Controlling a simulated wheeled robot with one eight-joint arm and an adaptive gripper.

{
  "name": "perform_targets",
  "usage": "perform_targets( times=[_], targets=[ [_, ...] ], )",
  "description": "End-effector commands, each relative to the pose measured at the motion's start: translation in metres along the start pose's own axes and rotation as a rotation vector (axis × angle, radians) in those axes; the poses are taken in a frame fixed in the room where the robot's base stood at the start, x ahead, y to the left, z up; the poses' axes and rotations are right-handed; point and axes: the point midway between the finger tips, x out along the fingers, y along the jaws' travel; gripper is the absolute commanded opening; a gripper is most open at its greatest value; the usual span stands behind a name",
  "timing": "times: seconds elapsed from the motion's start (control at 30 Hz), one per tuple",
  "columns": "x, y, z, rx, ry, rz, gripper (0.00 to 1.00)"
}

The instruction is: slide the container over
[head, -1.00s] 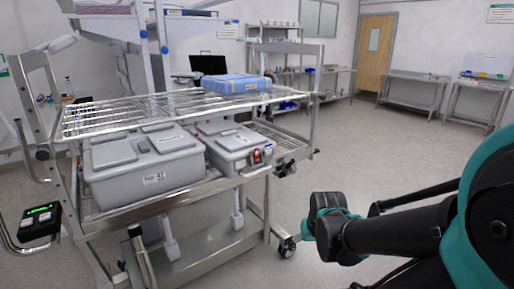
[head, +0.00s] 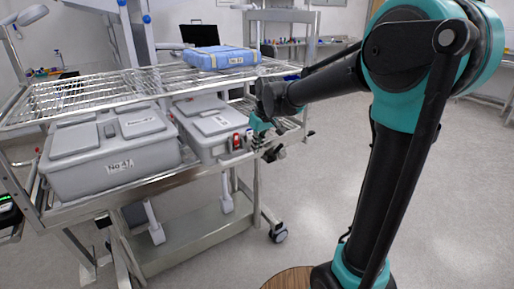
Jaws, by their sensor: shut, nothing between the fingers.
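My gripper (head: 259,128) is shut and empty at the right end of the smaller container, by the shelf's right side. Whether it touches the container cannot be told. The fingertips are small and partly hidden by my wrist.
The metal cart (head: 195,168) has a wire top shelf (head: 120,92) above the containers, with a blue case (head: 222,58) on it. A lower shelf (head: 180,238) and a caster are below. The floor at right is clear beyond my arm.

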Motion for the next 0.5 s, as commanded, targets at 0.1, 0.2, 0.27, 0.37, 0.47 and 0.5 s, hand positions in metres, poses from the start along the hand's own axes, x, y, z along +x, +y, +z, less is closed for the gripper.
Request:
perform_targets(
  times=[0.1,0.2,0.27,0.37,0.47,0.5],
  targets=[
    [0.023,0.000,0.000,0.000,0.000,0.000,0.00],
    [0.043,0.000,0.000,0.001,0.000,0.001,0.00],
    [0.055,0.001,0.000,0.001,0.000,0.001,0.00],
    [0.073,0.001,0.000,0.001,0.000,0.001,0.00],
    [0.084,0.001,-0.007,0.000,0.001,0.001,0.00],
    [0.085,0.001,-0.014,0.000,0.001,0.001,0.00]
  ],
)
